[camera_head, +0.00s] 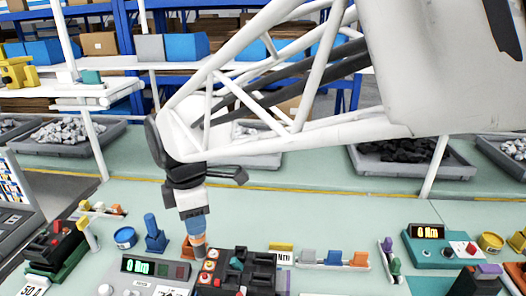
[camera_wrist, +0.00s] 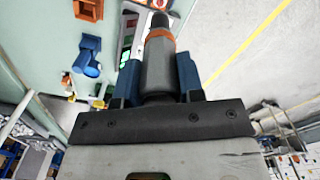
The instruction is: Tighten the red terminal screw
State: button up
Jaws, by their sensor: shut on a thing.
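My gripper (camera_head: 196,226) points down over the bench, its blue fingers shut on a grey driver (camera_wrist: 158,70) with an orange band. The fingers also show on both sides of the driver in the wrist view (camera_wrist: 158,78). The driver's lower end is beside the left edge of a black breaker block (camera_head: 255,272). Small red and pale round terminals (camera_head: 209,266) line that edge. I cannot tell which is the red terminal screw, or whether the driver's tip touches one. A grey tester (camera_head: 150,281) to the left has a green display reading 0 Nm.
A blue holder (camera_head: 155,238), an orange holder (camera_head: 188,250) and a blue tin (camera_head: 125,238) stand left of the breaker. A rack of coloured parts (camera_head: 333,259) and a teal tester (camera_head: 445,250) stand to the right. The bench behind is mostly clear up to grey bins (camera_head: 412,165).

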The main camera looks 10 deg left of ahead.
aim_at(198, 243)
jog(key=shift+f, duration=3)
jog(key=shift+f, duration=0.8)
dwell(1.7)
jog(key=shift+r, duration=0.2)
dwell(0.6)
jog(key=shift+r, duration=2.75)
